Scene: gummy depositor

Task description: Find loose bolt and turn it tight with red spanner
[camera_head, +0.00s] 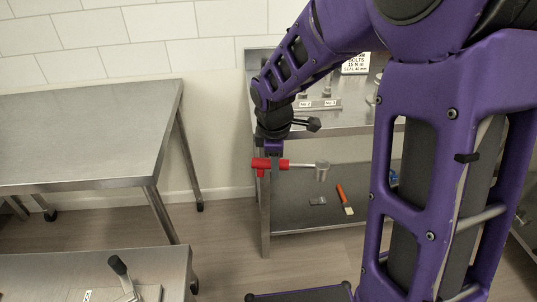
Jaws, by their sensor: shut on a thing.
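My gripper (275,163) is shut on the red spanner (264,163). The spanner has a red handle, a grey shaft pointing right and a grey cylindrical head (322,171) at its end. It is held in the air in front of the steel table at the back, above that table's lower shelf. On the tabletop is a grey block (318,104) with small labels and upright pins; my arm partly hides it. A white sign (355,64) behind it carries text about bolts. I cannot tell which bolt is loose.
An orange-handled tool (344,198) and a small dark flat piece (317,201) lie on the lower shelf (285,218). A bare steel table (80,135) stands at left. A lever on a plate (122,275) sits on the near-left table. Floor shows between the tables.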

